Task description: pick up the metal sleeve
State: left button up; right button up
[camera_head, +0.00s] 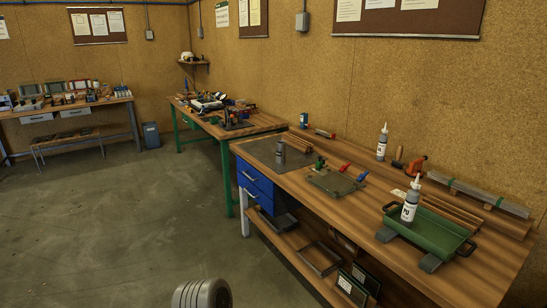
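A small upright grey metal cylinder (280,153), which looks like the metal sleeve, stands on the dark grey mat (262,150) at the left end of the near workbench. It is small in the view, so its details are hard to tell. Neither of my grippers shows. A rounded grey ribbed part at the bottom edge may be part of my own arm; I cannot tell for sure.
The near workbench (400,256) also holds a grey fixture plate (335,184) with red and blue clamps, a green tray (440,234), white-nozzled bottles (382,143), and wooden strips (449,212). A green-legged bench (265,122) stands behind. The floor (110,225) at left is clear.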

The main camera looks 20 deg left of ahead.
aim_at(281, 145)
jog(key=u, duration=0.8)
jog(key=i, duration=0.85)
jog(key=u, duration=0.7)
jog(key=i, duration=1.55)
jog(key=z, duration=0.65)
